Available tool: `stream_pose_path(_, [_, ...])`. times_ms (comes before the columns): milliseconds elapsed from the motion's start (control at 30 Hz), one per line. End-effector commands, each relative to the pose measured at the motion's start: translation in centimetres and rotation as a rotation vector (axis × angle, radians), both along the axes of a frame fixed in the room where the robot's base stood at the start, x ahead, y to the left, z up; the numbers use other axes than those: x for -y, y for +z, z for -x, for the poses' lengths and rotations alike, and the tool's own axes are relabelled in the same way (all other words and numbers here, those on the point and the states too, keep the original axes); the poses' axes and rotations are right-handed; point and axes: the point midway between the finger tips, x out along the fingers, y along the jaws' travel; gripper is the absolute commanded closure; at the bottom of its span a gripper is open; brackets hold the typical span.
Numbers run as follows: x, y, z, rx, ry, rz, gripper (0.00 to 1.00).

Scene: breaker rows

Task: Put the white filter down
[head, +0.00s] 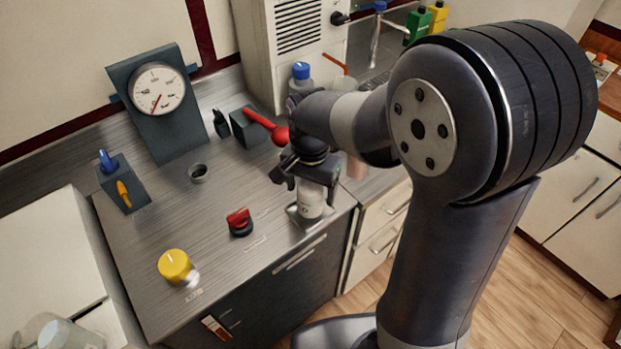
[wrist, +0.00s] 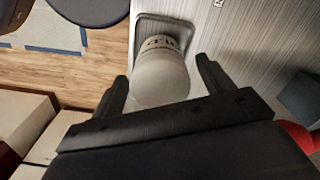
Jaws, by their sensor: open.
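The white filter (head: 312,201) stands upright on a small square plate (head: 294,212) at the right front corner of the metal counter. In the wrist view the filter (wrist: 160,78) sits between the two fingers, with its lower end at the plate's raised rim (wrist: 186,30). My gripper (head: 308,180) is above and around the upper part of the filter. In the wrist view my gripper (wrist: 166,85) is open, with a gap beside the filter on each side. The top of the filter is hidden by the gripper in the head view.
A red-handled lever (head: 264,124) rises close behind my gripper. A red knob (head: 239,221), a yellow knob (head: 175,265), a gauge (head: 159,90) and a block with blue and orange toggles (head: 122,186) stand to the left. The counter's middle is mostly clear.

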Motion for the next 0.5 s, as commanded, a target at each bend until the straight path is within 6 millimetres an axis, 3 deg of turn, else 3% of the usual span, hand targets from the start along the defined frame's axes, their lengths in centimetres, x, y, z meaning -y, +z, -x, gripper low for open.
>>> stream_pose_path(167, [0.0,2.4,-0.1,0.007,0.0,-0.002,0.24])
stream_pose_path(500, [0.0,9.6,-0.1,0.005,0.0,-0.002,0.24])
